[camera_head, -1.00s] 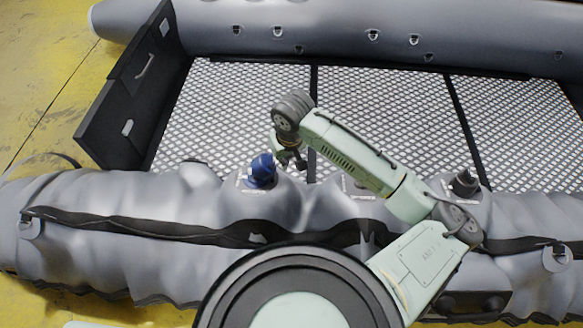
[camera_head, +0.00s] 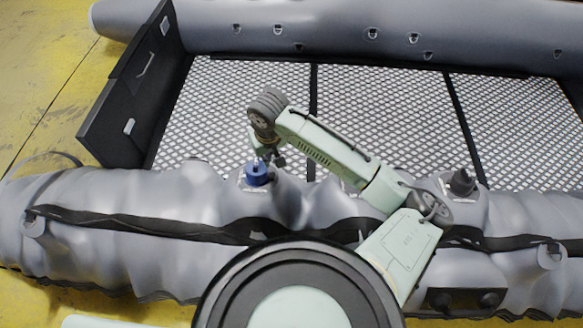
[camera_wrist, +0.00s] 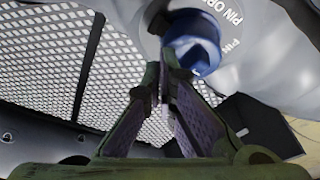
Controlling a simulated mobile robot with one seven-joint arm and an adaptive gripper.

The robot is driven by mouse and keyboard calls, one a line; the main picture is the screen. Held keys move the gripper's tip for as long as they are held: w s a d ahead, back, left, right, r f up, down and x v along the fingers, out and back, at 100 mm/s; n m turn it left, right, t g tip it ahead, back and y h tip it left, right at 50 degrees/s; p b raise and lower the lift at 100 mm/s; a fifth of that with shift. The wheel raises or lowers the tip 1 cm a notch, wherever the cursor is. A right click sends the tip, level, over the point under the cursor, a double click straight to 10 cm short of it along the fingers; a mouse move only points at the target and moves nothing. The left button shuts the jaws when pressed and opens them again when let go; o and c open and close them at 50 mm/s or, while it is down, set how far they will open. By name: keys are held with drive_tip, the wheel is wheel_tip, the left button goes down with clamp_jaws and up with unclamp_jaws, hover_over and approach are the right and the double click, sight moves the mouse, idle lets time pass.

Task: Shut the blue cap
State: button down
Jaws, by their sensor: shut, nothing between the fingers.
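The blue cap (camera_head: 257,173) is on the valve of the near grey tube, left of the middle in the head view. There it looks low and flat over the valve. It also shows in the wrist view (camera_wrist: 196,52), beside white lettering on a grey round patch. My gripper (camera_head: 274,160) is just above and beside the cap on its far right side. In the wrist view my fingers (camera_wrist: 170,68) are shut and empty, with their tips close to the cap's edge. I cannot tell whether they touch it, or whether the cap is fully seated.
The near tube (camera_head: 120,205) is wrinkled and carries a black strap. A dark valve (camera_head: 462,182) stands further right on it. The patterned boat floor (camera_head: 380,110) behind is clear. A black upright board (camera_head: 130,90) stands at the left.

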sight(254, 162)
drive_tip(key=shift+a+f, duration=0.2)
drive_tip(key=shift+a, duration=0.6)
drive_tip(key=shift+s+a+f, duration=0.2)
drive_tip(key=shift+a+f, duration=0.05)
drive_tip(key=shift+a, duration=0.2)
drive_tip(key=shift+s+a+f, duration=0.2)
drive_tip(key=shift+a, duration=0.35)
drive_tip(key=shift+a+r+p, duration=0.1)
drive_tip(key=shift+r+p, duration=0.6)
drive_tip(key=shift+p, duration=0.05)
drive_tip(key=r+p, duration=0.3)
drive_tip(key=r, duration=0.1)
drive_tip(key=shift+w+r+p, duration=0.2)
drive_tip(key=shift+r+p, duration=0.1)
drive_tip(key=shift+p, duration=0.05)
drive_tip(key=shift+d+r+p, duration=0.2)
drive_tip(key=shift+r+p, duration=0.25)
drive_tip(key=shift+r, duration=0.15)
drive_tip(key=shift+d, duration=0.1)
